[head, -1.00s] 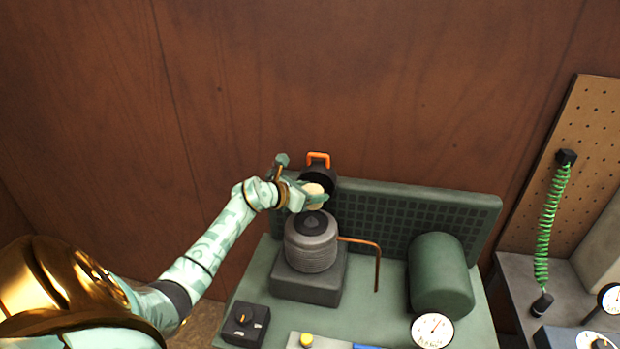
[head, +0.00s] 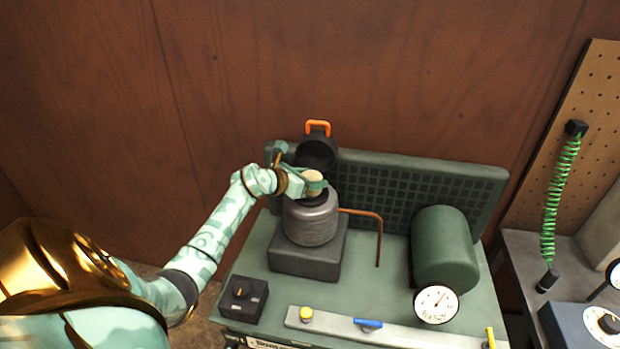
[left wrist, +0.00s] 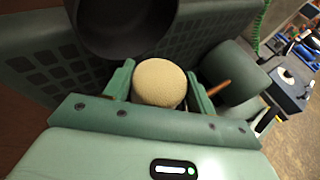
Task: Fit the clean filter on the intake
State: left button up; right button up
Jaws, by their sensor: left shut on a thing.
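The clean filter (head: 313,180) is a cream, round piece held between the fingers of my left gripper (head: 312,187). In the left wrist view the filter (left wrist: 159,83) sits between the two green fingers. The intake is at the top of the grey ribbed cylinder (head: 311,222), right under the filter; the filter and gripper partly hide it. I cannot tell whether the filter touches it. A dark round cover (head: 316,154) with an orange handle (head: 318,127) stands open behind. My right gripper is not in view.
A copper pipe (head: 378,240) runs right from the cylinder. A green tank (head: 441,247) and a gauge (head: 436,304) stand further right. A dark knob box (head: 244,298) is front left. A rail (head: 400,331) with coloured valves lies along the front. A green grille panel (head: 420,190) stands behind.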

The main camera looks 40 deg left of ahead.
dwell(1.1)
pick_arm(q)
jog(key=shift+f, duration=0.6)
jog(key=o, duration=0.7)
jog(key=shift+c, duration=0.2)
jog(key=shift+s, duration=0.15)
